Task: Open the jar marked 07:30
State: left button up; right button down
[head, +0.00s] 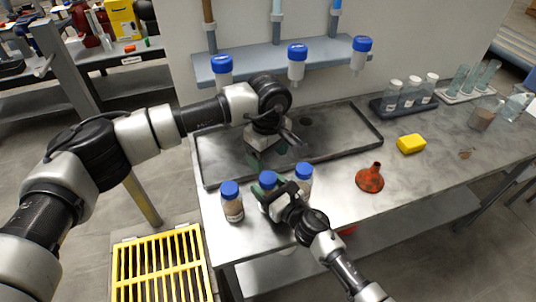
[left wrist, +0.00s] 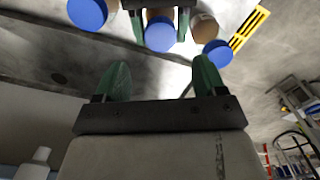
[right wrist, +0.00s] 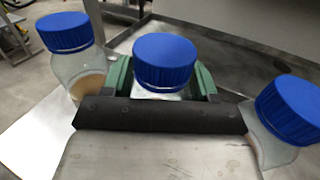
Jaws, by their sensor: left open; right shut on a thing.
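Three jars with blue screw caps stand at the bench's front edge: a left jar (head: 232,207), a middle jar (head: 268,179) and a right jar (head: 304,174). I cannot read a time on any label. My right gripper (right wrist: 163,82) is shut around the middle jar below its blue cap (right wrist: 165,62); the cap is on. The other two jars flank it, untouched. My left gripper (left wrist: 162,82) is open and empty, behind the jars in the head view (head: 268,153). In the left wrist view the middle cap (left wrist: 160,34) lies beyond its fingertips.
A dark shallow tray (head: 345,140) lies behind the jars. Blue-lidded vessels (head: 297,62) hang from a shelf above. A red funnel-shaped flask (head: 370,179) and yellow sponge (head: 411,144) are at right. A rack of small bottles (head: 405,104) stands behind them.

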aim_at(268, 177)
pick_arm(q)
jog(key=shift+f, duration=0.15)
jog(key=shift+m, duration=0.3)
notch_tip(268, 177, down, 8)
jog(key=shift+r, duration=0.25)
jog(key=shift+c, duration=0.3)
jog(key=c, duration=0.9)
jog(key=n, duration=0.7)
jog(key=shift+r, duration=0.1)
jog(key=o, duration=1)
jog(key=shift+s, duration=0.1)
